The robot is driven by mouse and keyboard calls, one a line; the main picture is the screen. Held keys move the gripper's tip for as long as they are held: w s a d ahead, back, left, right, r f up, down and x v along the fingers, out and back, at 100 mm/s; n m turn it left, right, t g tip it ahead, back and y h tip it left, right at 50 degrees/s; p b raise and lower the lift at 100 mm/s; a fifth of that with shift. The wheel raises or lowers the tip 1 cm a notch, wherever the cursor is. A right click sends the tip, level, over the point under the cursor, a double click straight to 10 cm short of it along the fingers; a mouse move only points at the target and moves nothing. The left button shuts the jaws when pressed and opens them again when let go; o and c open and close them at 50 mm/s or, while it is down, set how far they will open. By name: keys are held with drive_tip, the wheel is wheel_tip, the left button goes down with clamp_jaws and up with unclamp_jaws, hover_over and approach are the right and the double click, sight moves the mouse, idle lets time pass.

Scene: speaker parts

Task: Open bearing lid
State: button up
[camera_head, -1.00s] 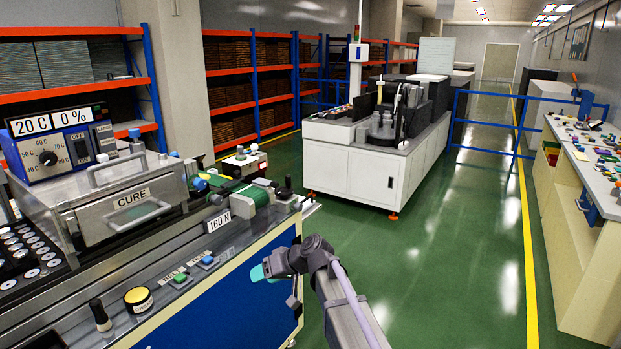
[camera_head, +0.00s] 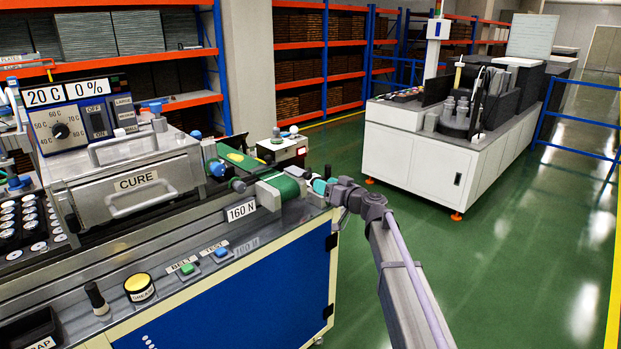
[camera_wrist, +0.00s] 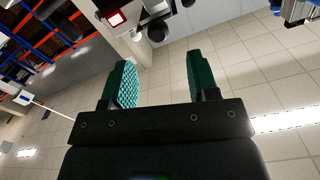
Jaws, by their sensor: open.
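No part in view is marked as the bearing lid, and I cannot tell which one it is. On the bench at left stands a metal box labelled CURE (camera_head: 125,185) with a front handle. To its right is a green belt unit (camera_head: 277,188) above a 160 N label, with a blue knob (camera_head: 219,169) at its left. My gripper (camera_head: 319,187) is at the right end of the belt unit in the picture; I cannot tell whether it touches. In the wrist view my gripper (camera_wrist: 158,84) has its two teal pads apart with nothing between them.
The bench front carries a green button (camera_head: 187,268), a blue button (camera_head: 221,252) and a yellow button (camera_head: 139,284). A white machine (camera_head: 440,155) stands across the green floor (camera_head: 500,280), which is clear between. The wrist view faces the tiled ceiling (camera_wrist: 275,80).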

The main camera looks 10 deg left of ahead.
sight(310, 177)
drive_tip(key=x, duration=0.7)
drive_tip(key=shift+w+a, duration=0.2)
drive_tip(key=shift+w, duration=0.1)
drive_tip(key=shift+c, duration=0.2)
clamp_jaws()
